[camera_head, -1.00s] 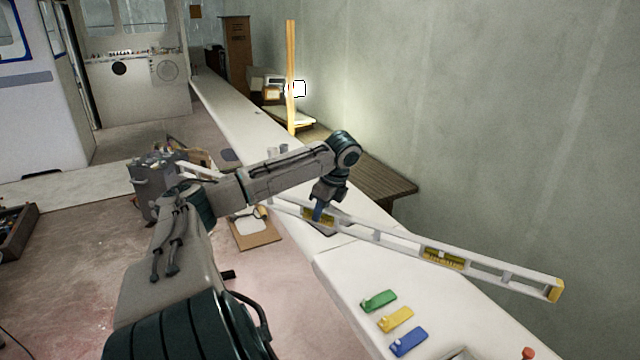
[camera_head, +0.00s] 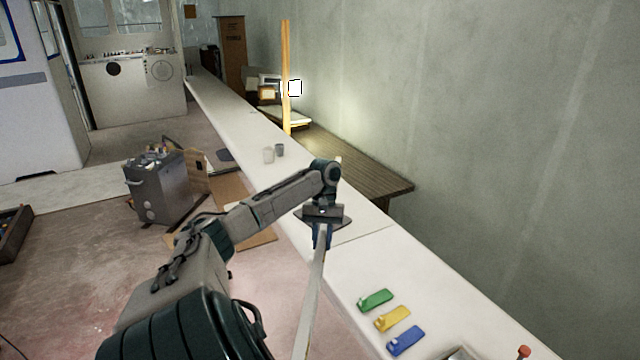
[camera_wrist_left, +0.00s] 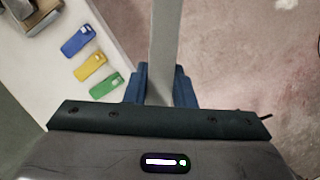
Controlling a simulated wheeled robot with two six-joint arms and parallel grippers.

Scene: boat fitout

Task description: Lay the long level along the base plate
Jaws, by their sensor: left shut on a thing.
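My left gripper (camera_head: 321,236) is shut on the long level (camera_head: 313,300), a pale bar, over the white counter. In the head view the level runs from the gripper toward the bottom edge, past the counter's near-left side. In the left wrist view the level (camera_wrist_left: 164,40) passes between the blue fingers (camera_wrist_left: 158,88) and runs out of the top of the frame. My right gripper is not in view.
Green (camera_head: 376,300), yellow (camera_head: 392,319) and blue (camera_head: 405,341) tags lie on the white counter (camera_head: 345,262). Two small cups (camera_head: 274,153) stand farther along it. A grey wall is on the right. A metal toolbox (camera_head: 158,190) stands on the floor at left.

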